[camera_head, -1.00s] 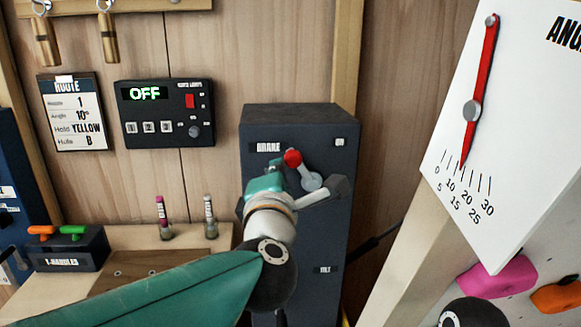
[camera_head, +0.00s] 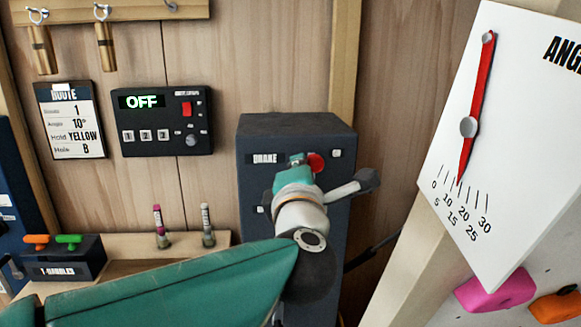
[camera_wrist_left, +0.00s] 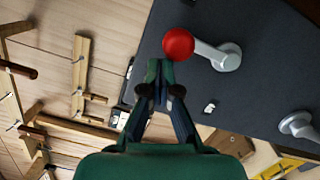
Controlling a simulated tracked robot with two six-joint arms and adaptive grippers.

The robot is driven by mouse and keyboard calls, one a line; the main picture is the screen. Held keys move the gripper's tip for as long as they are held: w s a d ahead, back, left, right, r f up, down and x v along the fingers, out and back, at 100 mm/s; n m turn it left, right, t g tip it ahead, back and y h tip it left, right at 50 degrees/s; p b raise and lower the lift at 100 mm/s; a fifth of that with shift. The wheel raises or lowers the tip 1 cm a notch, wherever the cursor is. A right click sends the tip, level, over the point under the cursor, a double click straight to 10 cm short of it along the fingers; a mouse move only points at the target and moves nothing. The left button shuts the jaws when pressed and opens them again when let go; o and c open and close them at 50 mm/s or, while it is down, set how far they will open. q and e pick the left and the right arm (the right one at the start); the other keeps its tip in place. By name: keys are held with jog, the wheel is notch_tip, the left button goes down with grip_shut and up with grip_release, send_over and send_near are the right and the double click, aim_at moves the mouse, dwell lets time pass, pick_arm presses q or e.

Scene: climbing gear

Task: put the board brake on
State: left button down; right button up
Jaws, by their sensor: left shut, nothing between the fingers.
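The brake lever has a red knob (camera_head: 316,162) on a short grey arm, on the front of the dark box (camera_head: 290,128) labelled BRAKE. In the head view the knob stands near the box's top right, and my gripper hides most of the lever's arm and pivot. In the left wrist view the knob (camera_wrist_left: 178,44) and the grey arm with its round pivot (camera_wrist_left: 228,57) show clearly. My left gripper (camera_head: 297,160) is shut and empty, its fingertips just left of the knob. In the left wrist view the shut fingertips (camera_wrist_left: 160,68) are close beside the knob; contact is unclear. My right gripper is out of view.
A grey crank with a black handle (camera_head: 366,180) sticks out right of my gripper. A control panel reading OFF (camera_head: 165,121) hangs on the wall. The white angle board (camera_head: 510,130) stands at the right. Two small vials (camera_head: 208,225) stand on the bench at left.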

pick_arm(q)
jog(key=shift+s+d, duration=0.1)
jog(key=shift+d, duration=0.1)
jog(key=s+a+b, duration=0.3)
jog(key=s+a, duration=0.1)
jog(key=s, duration=0.7)
jog(key=shift+r, duration=0.45)
jog(key=shift+w+a, duration=0.1)
jog(key=shift+a, duration=0.05)
